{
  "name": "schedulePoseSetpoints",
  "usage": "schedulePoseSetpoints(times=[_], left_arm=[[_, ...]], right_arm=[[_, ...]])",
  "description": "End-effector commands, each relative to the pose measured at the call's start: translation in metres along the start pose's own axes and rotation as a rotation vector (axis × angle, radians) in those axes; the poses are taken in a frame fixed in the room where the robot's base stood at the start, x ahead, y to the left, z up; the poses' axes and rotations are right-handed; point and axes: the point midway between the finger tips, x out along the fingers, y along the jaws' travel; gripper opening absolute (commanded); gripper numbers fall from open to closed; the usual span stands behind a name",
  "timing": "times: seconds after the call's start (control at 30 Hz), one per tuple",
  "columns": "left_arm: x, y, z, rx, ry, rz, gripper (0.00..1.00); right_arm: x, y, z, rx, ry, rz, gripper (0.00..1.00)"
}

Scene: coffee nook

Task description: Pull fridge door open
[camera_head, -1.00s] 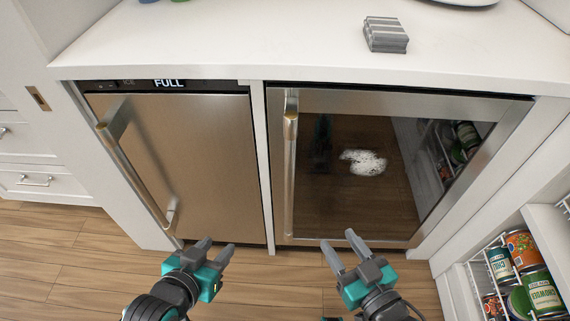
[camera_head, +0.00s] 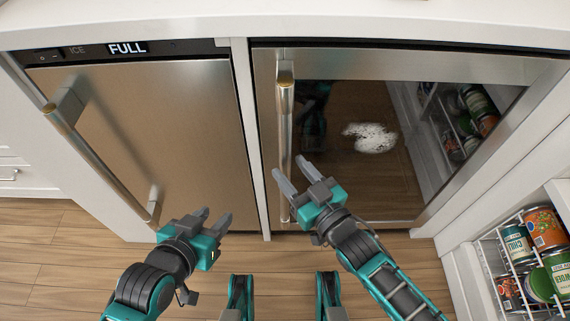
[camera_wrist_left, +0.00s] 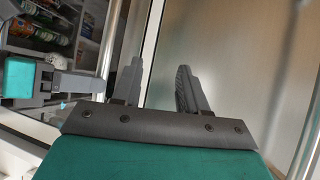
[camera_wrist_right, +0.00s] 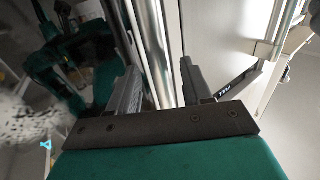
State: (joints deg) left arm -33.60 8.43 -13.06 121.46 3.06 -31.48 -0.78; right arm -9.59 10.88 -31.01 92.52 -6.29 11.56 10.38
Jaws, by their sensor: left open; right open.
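The glass-fronted fridge door (camera_head: 372,175) is shut, in a steel frame, on the right of the head view. Its vertical bar handle (camera_head: 285,135) runs along the door's left side. My right gripper (camera_head: 293,178) is open with its fingertips close to the handle's lower half. In the right wrist view the handle bar (camera_wrist_right: 157,45) rises beyond and between the two open fingers (camera_wrist_right: 160,85); contact cannot be told. My left gripper (camera_head: 214,217) is open and empty, low in front of the ice maker's door. Its open fingers also show in the left wrist view (camera_wrist_left: 158,80).
The steel ice maker (camera_head: 170,130) with its own bar handle (camera_head: 100,165) stands left of the fridge. A white divider (camera_head: 250,150) separates them. An open shelf of cans (camera_head: 530,250) is at the lower right. Wooden floor (camera_head: 50,250) lies in front.

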Motion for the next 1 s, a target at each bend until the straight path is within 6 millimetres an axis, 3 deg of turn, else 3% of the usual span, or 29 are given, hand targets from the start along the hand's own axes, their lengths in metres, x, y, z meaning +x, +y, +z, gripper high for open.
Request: schedulePoseSetpoints(times=[0.2, 0.57, 1.0], left_arm=[[0.004, 0.004, -0.004, -0.006, 0.015, 0.008, 0.43], [0.004, 0.004, -0.004, -0.006, 0.013, 0.009, 0.43], [0.004, 0.002, -0.005, -0.005, 0.016, 0.005, 0.43]], right_arm=[[0.026, 0.0, 0.001, 0.0, 0.0, -0.001, 0.49], [0.032, 0.0, 0.0, 0.0, -0.001, -0.001, 0.49], [0.031, 0.0, 0.0, 0.0, -0.001, 0.0, 0.09]])
